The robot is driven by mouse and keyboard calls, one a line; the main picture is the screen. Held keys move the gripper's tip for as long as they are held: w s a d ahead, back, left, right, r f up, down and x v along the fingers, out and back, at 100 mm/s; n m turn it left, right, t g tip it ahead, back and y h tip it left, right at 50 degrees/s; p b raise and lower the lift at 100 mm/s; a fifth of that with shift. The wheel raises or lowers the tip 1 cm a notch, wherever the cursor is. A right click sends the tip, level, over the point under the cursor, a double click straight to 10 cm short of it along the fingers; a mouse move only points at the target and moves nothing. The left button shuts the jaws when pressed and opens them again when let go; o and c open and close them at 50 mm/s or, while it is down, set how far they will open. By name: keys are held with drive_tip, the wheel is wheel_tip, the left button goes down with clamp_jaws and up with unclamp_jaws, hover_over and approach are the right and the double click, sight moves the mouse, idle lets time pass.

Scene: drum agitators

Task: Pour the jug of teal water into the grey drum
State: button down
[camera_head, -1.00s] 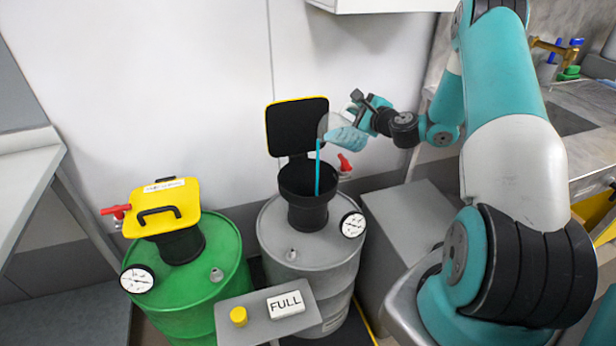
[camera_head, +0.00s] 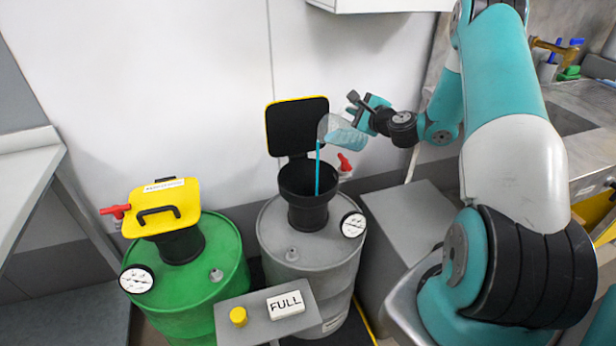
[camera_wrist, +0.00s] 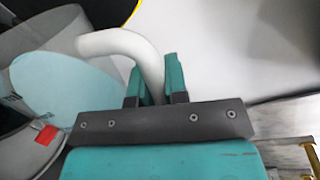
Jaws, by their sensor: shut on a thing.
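The clear jug (camera_head: 336,130) holds teal water and is tilted above the grey drum's black funnel (camera_head: 309,190). A thin teal stream (camera_head: 317,170) runs from its lip down into the funnel. The grey drum (camera_head: 308,250) stands upright, with its yellow-edged black lid (camera_head: 297,124) open behind the funnel. My gripper (camera_head: 364,118) is shut on the jug's handle, to the right of the funnel. In the wrist view, my gripper (camera_wrist: 156,82) has the white curved handle (camera_wrist: 125,42) between its fingers, and teal water (camera_wrist: 55,85) shows in the jug.
A green drum (camera_head: 190,275) with a shut yellow lid (camera_head: 163,208) stands at the left. A small grey stand (camera_head: 250,322) in front carries a FULL block (camera_head: 285,304) and a yellow cap (camera_head: 238,316). A grey box (camera_head: 410,230) stands right of the grey drum.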

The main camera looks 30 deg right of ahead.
sight(340, 115)
drive_tip(key=shift+w+a+r+n, duration=0.1)
drive_tip(key=shift+a+n, duration=0.2)
drive_tip(key=shift+n, duration=0.1)
idle(0.8)
drive_tip(key=shift+a+f+n+h+b, duration=0.3)
drive_tip(key=shift+a+f+n+b, duration=0.45)
drive_tip(key=shift+b, duration=0.4)
idle(0.9)
drive_tip(key=shift+w+a+r+n, duration=0.15)
drive_tip(key=shift+a+r+n, duration=0.2)
drive_tip(key=shift+a, duration=0.3)
drive_tip(key=shift+w+a+r+n, duration=0.1)
drive_tip(key=shift+a+r+n, duration=0.2)
drive_tip(key=shift+a, duration=0.3)
drive_tip(key=shift+a+r+g, duration=0.1)
drive_tip(key=shift+a+g, duration=0.1)
drive_tip(key=shift+g, duration=0.1)
drive_tip(key=shift+a, duration=0.1)
drive_tip(key=shift+w+a+n, duration=0.15)
drive_tip(key=shift+a+n, duration=0.35)
drive_tip(key=shift+n, duration=0.1)
